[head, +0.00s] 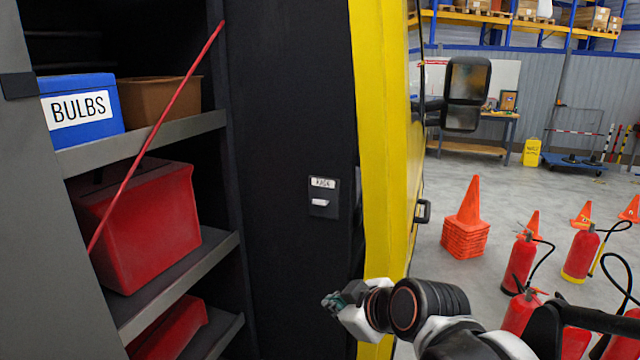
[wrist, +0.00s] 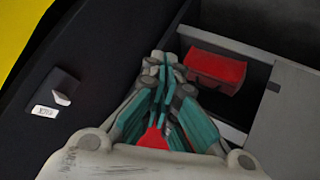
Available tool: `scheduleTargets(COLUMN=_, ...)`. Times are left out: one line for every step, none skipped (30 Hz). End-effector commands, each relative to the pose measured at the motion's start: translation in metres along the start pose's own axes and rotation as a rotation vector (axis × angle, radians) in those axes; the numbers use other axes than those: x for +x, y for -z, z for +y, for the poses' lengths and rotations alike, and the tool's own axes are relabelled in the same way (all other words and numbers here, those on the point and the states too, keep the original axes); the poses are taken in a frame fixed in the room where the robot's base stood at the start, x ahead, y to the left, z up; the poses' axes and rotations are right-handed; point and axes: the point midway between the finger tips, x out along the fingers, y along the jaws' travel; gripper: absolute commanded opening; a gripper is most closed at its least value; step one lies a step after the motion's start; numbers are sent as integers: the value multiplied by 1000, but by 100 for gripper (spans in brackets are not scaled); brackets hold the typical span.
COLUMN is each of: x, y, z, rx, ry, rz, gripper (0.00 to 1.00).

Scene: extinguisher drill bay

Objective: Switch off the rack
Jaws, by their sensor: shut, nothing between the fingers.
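The rack switch (head: 320,202) is a small pale lever on a dark plate, under a white label (head: 323,183), on the black panel (head: 290,110) between the shelves and the yellow edge. In the wrist view the switch (wrist: 62,98) shows at the left, sticking out from the panel, with its label reading RACK upside down. I cannot tell on from off. My gripper (head: 333,300) is below and slightly right of the switch, apart from it. In the wrist view its teal fingers (wrist: 165,66) are shut and empty, to the right of the switch.
Shelves at left hold a blue BULBS box (head: 80,108), a brown box (head: 155,100) and red bins (head: 145,220). A thin red bar (head: 155,135) slants across them. A yellow edge (head: 375,150) stands right of the panel. Cones (head: 465,225) and extinguishers (head: 520,262) stand on the floor at right.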

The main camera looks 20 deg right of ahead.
Motion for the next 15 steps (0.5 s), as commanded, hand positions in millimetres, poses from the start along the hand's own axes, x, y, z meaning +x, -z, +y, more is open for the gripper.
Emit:
scheduleTargets(x=-7, y=28, z=18, rx=-80, ry=-13, rz=39, gripper=0)
scheduleTargets(x=-7, y=38, z=25, rx=-132, ry=-23, rz=62, gripper=0)
scheduleTargets(x=-7, y=51, z=35, rx=-203, ry=-40, rz=93, gripper=0)
scheduleTargets(x=-7, y=60, z=42, rx=-254, ry=-54, rz=114, gripper=0)
scheduleTargets(x=-8, y=69, z=49, rx=-306, ry=-71, rz=134, gripper=0)
scheduleTargets(x=-9, y=80, z=59, rx=-370, ry=-97, rz=157, gripper=0)
scheduleTargets(x=-9, y=87, z=66, rx=-416, ry=-116, rz=172, gripper=0)
scheduleTargets(x=-10, y=94, z=73, rx=-460, ry=-137, rz=186, gripper=0)
scheduleTargets(x=-11, y=102, z=81, rx=-514, ry=-164, rz=201, gripper=0)
scheduleTargets(x=-12, y=107, z=87, rx=-552, ry=-184, rz=210, gripper=0)
scheduleTargets(x=-12, y=112, z=92, rx=-586, ry=-204, rz=216, gripper=0)
scheduleTargets(x=-13, y=116, z=99, rx=-627, ry=-228, rz=223, gripper=0)
scheduleTargets(x=-14, y=120, z=103, rx=-653, ry=-243, rz=227, gripper=0)
scheduleTargets(x=-14, y=122, z=107, rx=-678, ry=-259, rz=229, gripper=0)
scheduleTargets(x=-15, y=124, z=110, rx=-704, ry=-275, rz=232, gripper=0)
